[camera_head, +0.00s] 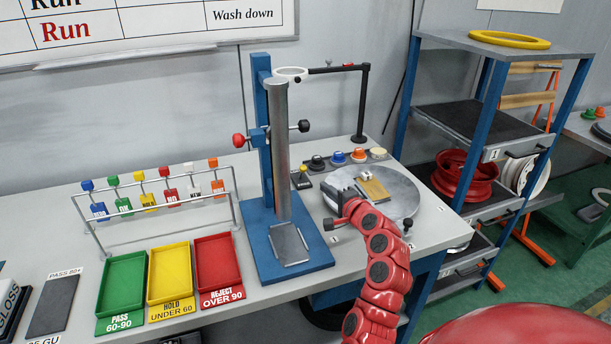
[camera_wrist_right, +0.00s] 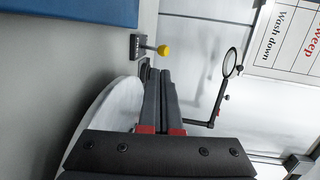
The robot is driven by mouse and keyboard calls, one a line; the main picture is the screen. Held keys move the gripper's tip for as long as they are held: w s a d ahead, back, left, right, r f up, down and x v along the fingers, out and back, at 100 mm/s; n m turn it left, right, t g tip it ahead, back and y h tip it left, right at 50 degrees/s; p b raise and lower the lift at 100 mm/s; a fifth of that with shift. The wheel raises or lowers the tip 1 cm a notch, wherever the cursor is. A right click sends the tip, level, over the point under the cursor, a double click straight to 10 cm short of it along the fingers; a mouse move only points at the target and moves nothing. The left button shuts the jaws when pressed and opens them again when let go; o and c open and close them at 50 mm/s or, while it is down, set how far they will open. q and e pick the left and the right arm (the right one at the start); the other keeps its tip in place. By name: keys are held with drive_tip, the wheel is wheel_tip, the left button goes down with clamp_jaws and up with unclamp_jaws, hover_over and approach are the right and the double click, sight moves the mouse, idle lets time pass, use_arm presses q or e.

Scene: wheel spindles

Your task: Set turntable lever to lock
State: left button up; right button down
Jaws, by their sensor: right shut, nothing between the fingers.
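The turntable (camera_head: 408,191) is a round light-grey disc on the bench, with a tan block (camera_head: 374,189) on it; its pale edge also shows in the right wrist view (camera_wrist_right: 98,118). A small lever with a yellow ball knob (camera_head: 303,169) stands on a dark base just left of the turntable. In the wrist view this yellow knob (camera_wrist_right: 164,50) sticks out sideways from its base, beyond my fingertips. My right gripper (camera_wrist_right: 160,72) is shut and empty, apart from the knob. In the head view my right gripper (camera_head: 341,192) is at the turntable's left edge. My left gripper is out of view.
A blue stand with a grey column (camera_head: 282,150) rises left of the turntable. Several coloured knobs (camera_head: 338,158) and a magnifier arm (camera_head: 364,100) are behind it. Coloured trays (camera_head: 170,272) lie left. A shelf rack (camera_head: 483,120) stands right.

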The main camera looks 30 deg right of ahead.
sight(302, 172)
drive_tip(key=shift+w, duration=0.5)
drive_tip(key=w, duration=0.3)
drive_tip(key=w+f+p, duration=0.1)
drive_tip(key=w, duration=0.2)
drive_tip(key=w+d, duration=0.1)
drive_tip(key=w, duration=0.1)
drive_tip(key=shift+w+f, duration=0.2)
drive_tip(key=shift+w, duration=0.2)
